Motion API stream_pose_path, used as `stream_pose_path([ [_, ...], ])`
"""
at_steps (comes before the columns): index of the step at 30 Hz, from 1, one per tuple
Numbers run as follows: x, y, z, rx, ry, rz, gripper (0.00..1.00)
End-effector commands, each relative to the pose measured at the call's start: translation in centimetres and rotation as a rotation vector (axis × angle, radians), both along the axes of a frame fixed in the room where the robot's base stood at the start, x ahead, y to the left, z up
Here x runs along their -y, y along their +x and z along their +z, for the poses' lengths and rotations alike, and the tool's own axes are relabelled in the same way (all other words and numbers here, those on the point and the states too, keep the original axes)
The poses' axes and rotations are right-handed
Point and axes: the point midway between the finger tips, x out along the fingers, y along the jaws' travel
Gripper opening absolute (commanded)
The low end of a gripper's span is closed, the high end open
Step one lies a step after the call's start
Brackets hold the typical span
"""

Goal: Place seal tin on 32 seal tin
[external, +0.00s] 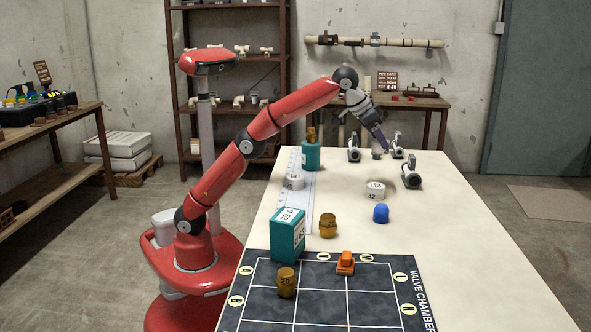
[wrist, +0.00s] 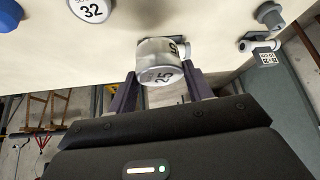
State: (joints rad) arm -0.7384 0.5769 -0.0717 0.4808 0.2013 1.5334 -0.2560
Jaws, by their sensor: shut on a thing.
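My gripper (wrist: 161,90) is shut on a white seal tin (wrist: 158,68), whose label seems to read 25. The dark fingers stand on either side of the tin. In the external view my gripper (external: 381,148) is near the table's far edge, beyond the 32 seal tin; the held tin is too small to make out clearly there. The 32 seal tin (external: 375,190) is white and stands on the table with its top clear. It also shows at the upper left of the wrist view (wrist: 91,9), apart from the held tin.
Grey fittings (external: 411,174) stand near the far right, close to my gripper. A blue cap (external: 381,213) is just in front of the 32 tin. The table's right side is bare.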

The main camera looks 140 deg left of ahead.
Motion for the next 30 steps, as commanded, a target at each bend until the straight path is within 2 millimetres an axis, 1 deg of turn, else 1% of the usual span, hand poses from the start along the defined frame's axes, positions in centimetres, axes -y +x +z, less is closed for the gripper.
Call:
stream_pose_path([
  [1,1.8,1.3,0.2,0.000,0.000,-0.037,0.28],
  [3,3.7,2.7,0.4,-0.001,-0.001,-0.076,0.28],
  [6,5.8,4.0,0.6,-0.001,0.001,-0.116,0.28],
  [9,6.9,4.6,0.7,-0.001,0.001,-0.138,0.28],
  [13,7.2,4.8,-0.2,-0.004,-0.001,-0.144,0.28],
  [19,7.2,4.7,-2.0,-0.003,0.000,-0.142,0.28],
  [21,7.2,4.8,-3.0,-0.002,-0.001,-0.143,0.28],
  [23,7.2,4.8,-3.4,-0.002,0.000,-0.143,0.28],
  [30,7.1,4.7,-6.8,-0.002,-0.001,-0.142,0.28],
])
